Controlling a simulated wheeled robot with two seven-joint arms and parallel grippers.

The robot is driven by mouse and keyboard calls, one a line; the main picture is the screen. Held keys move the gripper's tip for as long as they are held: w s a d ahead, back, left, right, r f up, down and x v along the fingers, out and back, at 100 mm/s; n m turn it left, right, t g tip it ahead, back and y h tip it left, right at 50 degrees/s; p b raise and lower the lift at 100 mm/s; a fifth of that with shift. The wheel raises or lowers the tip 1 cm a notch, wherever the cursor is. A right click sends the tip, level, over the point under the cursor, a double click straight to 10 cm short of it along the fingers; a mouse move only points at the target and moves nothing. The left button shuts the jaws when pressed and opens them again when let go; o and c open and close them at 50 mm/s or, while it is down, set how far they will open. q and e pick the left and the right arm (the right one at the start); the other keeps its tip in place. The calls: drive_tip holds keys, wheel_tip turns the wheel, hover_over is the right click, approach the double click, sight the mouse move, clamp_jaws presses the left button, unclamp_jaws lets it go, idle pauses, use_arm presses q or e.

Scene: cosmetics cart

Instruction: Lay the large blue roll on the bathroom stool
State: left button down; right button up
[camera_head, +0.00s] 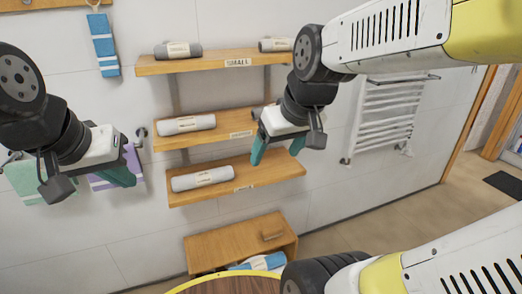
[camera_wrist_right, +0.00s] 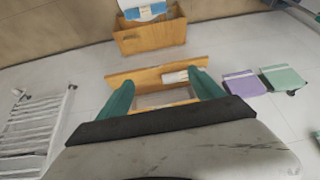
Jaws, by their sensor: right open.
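A blue-and-white striped item (camera_head: 262,262), perhaps the large blue roll, shows low by the wooden box-like stool (camera_head: 225,236). My arm partly hides it, so I cannot tell its full shape or exact support. In the right wrist view, blue-and-white cloth (camera_wrist_right: 146,12) appears just above the wooden stool (camera_wrist_right: 150,40). My right gripper (camera_head: 277,154) is open and empty in front of the shelves; its teal fingers also show in the right wrist view (camera_wrist_right: 163,82). My left gripper (camera_head: 122,176) hangs at the left in front of hanging towels, its finger gap unclear.
Three wooden wall shelves hold grey rolls, on the top (camera_head: 178,50), middle (camera_head: 186,125) and bottom (camera_head: 202,178). A blue towel (camera_head: 104,45) hangs upper left. A white towel rail (camera_head: 385,115) is at the right. A round wooden top with yellow rim (camera_head: 225,274) is at the bottom.

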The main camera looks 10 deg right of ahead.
drive_tip(key=shift+m+t+y, duration=0.3)
drive_tip(key=shift+m+y, duration=0.1)
drive_tip(key=shift+m, duration=0.4)
drive_tip(key=s, duration=0.1)
drive_tip(key=s+a, duration=0.1)
drive_tip(key=s+r, duration=0.1)
drive_tip(key=shift+s+a, duration=0.25)
drive_tip(key=shift+s, duration=0.1)
